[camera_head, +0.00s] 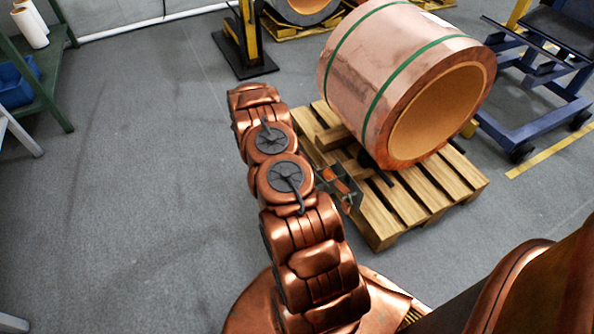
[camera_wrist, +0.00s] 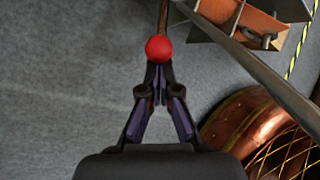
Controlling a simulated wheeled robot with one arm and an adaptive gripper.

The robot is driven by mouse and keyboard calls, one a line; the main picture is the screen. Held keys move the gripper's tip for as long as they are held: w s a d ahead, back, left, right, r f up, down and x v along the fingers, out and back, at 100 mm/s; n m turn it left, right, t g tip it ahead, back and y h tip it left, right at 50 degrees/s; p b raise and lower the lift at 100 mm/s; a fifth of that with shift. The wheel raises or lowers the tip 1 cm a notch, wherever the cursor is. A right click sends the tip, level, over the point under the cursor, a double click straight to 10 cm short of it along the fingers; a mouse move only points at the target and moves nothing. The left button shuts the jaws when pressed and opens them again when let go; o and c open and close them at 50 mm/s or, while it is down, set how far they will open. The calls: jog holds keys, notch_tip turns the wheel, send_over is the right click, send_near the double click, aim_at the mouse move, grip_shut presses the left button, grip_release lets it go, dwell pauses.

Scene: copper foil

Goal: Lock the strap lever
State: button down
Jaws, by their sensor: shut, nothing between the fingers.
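The lever shows in the wrist view as a red ball knob (camera_wrist: 158,48) on a thin brownish rod (camera_wrist: 163,14) that runs up out of the frame. My gripper (camera_wrist: 159,82) is shut and empty, its fingertips just below the knob in the picture; I cannot tell whether they touch it. An orange and grey strap fixture (camera_wrist: 255,22) is at the top right of the wrist view. It also shows in the head view (camera_head: 342,185), beside the pallet's near left side and partly behind my arm. The knob and my gripper cannot be made out in the head view.
A copper foil coil (camera_head: 385,75) with green straps rests on a wooden pallet (camera_head: 460,175). A grey bar (camera_wrist: 255,65) crosses the wrist view right of the knob. A blue cart (camera_head: 545,85) stands at right, a green shelf (camera_head: 45,75) at left. The left floor is clear.

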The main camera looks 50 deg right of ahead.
dwell(0.3)
jog(key=shift+r+p, duration=0.55)
jog(key=shift+r, duration=0.2)
jog(key=w+a+r+p, duration=0.2)
jog(key=a+r, duration=0.3)
jog(key=r, duration=0.2)
jog(key=shift+a+r+p, duration=0.2)
jog(key=shift+a+p, duration=0.05)
jog(key=shift+p, duration=0.1)
dwell(0.6)
